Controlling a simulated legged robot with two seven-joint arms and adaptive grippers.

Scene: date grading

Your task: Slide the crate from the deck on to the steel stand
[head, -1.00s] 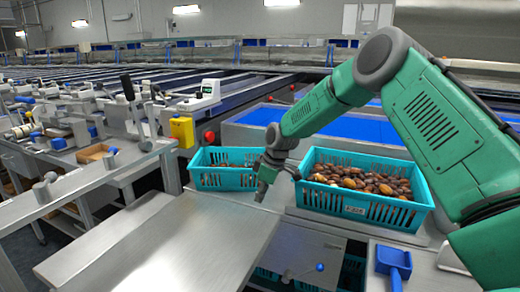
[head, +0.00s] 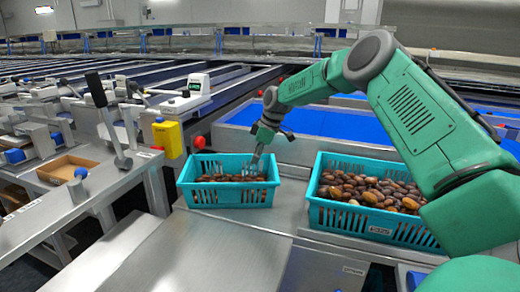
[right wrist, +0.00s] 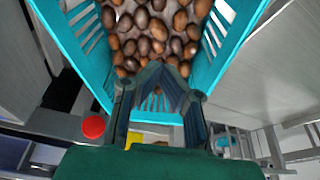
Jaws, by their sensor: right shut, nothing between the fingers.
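A small teal slotted crate (head: 229,196) with brown dates stands on the grey deck (head: 286,215). The flat steel stand (head: 195,258) lies in front of it, to the lower left. My right gripper (head: 257,166) is shut and empty, pointing down at the right part of this crate, with its tips below the rim level. In the right wrist view the closed fingers (right wrist: 160,72) show in front of the crate's slotted wall, beside the dates. I cannot tell whether they touch the wall. My left gripper is not in view.
A larger teal crate (head: 340,214) full of dates, with a label, stands close on the right. A blue belt (head: 330,122) runs behind. A bench with a lever (head: 103,110), a yellow box (head: 168,139) and red knobs is at left. The stand's top is clear.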

